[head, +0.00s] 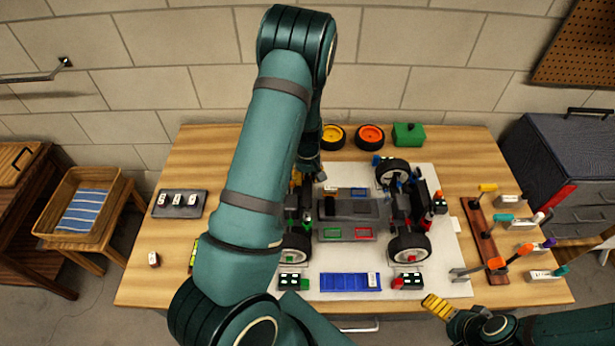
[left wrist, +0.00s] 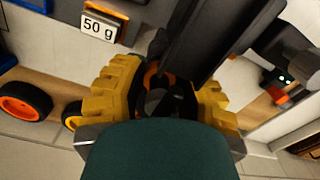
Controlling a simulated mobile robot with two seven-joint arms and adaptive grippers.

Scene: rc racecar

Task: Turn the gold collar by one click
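My left gripper (head: 297,179) is beside the left end of the RC car (head: 345,222), largely hidden behind my left arm in the head view. In the left wrist view its yellow fingers (left wrist: 165,92) stand apart on either side of a dark round part. An orange-gold arc (left wrist: 152,75) shows on that part; I cannot tell for sure that it is the gold collar. No contact between fingers and part is clear. My right gripper (head: 438,307) is at the table's front right, away from the car; its finger gap cannot be made out.
A tool rack (head: 482,240) with several coloured-handled tools stands at the right. Yellow (head: 333,137) and orange (head: 370,137) wheels and a green box (head: 408,134) are at the back. A blue tray (head: 345,283) lies in front. A grey tray (head: 180,204) sits left.

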